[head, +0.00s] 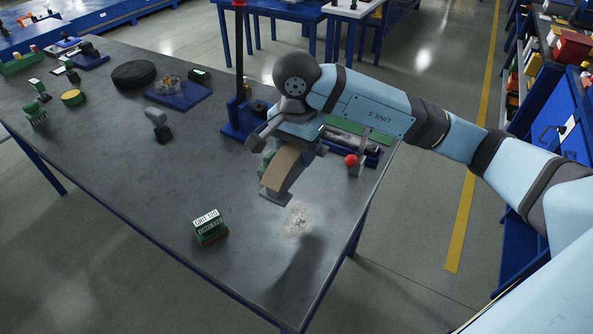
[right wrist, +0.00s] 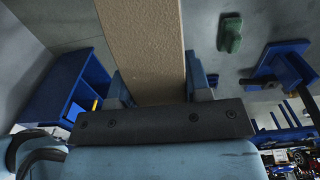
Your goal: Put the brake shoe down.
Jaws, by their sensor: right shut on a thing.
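The brake shoe (head: 282,168) is a curved piece with a tan lining face and a grey end. My right gripper (head: 296,142) is shut on its upper part and holds it tilted, apparently above the table near its right side. In the right wrist view, the tan lining of the brake shoe (right wrist: 141,45) runs up from between the fingers (right wrist: 160,88) to the top edge. The hand hides the rest of the shoe. My left gripper is not in view.
The grey table (head: 150,205) has a pale worn patch (head: 298,220) below the shoe. A green-and-white labelled block (head: 209,228) stands at the front. The front left is clear.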

